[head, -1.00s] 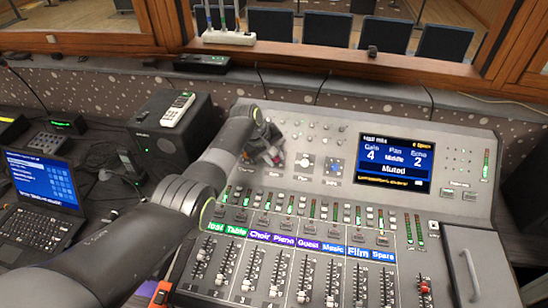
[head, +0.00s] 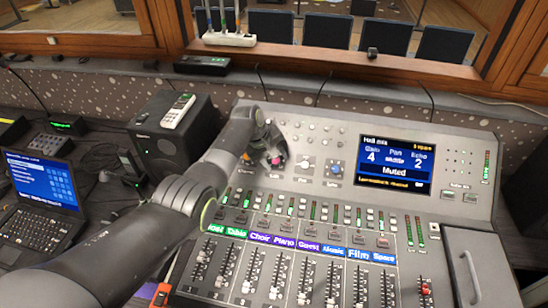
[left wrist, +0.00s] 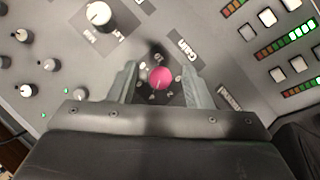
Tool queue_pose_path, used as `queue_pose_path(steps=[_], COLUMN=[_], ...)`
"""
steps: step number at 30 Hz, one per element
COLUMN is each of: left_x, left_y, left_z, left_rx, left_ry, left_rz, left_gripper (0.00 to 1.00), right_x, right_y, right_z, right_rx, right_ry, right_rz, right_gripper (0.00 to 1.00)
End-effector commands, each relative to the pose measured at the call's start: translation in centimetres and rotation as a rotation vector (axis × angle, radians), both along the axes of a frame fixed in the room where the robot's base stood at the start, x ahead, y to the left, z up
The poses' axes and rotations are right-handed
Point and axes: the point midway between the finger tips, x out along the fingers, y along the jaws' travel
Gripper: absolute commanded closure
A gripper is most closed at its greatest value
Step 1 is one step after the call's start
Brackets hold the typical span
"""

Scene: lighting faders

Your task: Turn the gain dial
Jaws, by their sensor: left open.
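The gain dial (left wrist: 160,77) has a round pink cap, with the printed word Gain beside it in the left wrist view. It also shows as a small pink spot in the head view (head: 277,160). My left gripper (left wrist: 158,80) is open, with one finger on each side of the dial. Gaps show between the fingers and the pink cap. In the head view my left gripper (head: 270,153) is over the upper left of the mixing desk. The desk's screen (head: 394,163) reads Gain 4, Pan Middle, Echo 2 and Muted. My right gripper is not in view.
A white-capped dial (head: 306,164) and a blue-capped dial (head: 336,168) stand to the right of the gain dial. Rows of buttons and faders (head: 275,275) fill the desk below. A dark speaker (head: 172,128) with a remote on top stands left of the desk.

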Motion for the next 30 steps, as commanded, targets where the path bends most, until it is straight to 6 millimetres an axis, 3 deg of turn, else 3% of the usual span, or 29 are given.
queue_pose_path(steps=[5,14,23,30], left_x=[0.0,-0.6,-1.4,-2.3], left_y=[0.2,1.3,3.0,4.7], left_z=[0.5,3.4,7.6,12.0], left_rx=[-0.001,0.000,0.000,0.000], left_ry=[-0.001,-0.005,-0.005,-0.005], left_rz=[0.000,0.001,0.001,0.001], left_gripper=[0.55,0.55,0.55,0.55], right_x=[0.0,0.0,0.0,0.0], right_y=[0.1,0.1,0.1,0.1], right_z=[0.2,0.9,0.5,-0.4], right_rx=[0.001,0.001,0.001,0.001], right_ry=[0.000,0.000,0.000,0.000], right_rz=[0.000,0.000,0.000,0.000], right_gripper=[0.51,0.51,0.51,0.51])
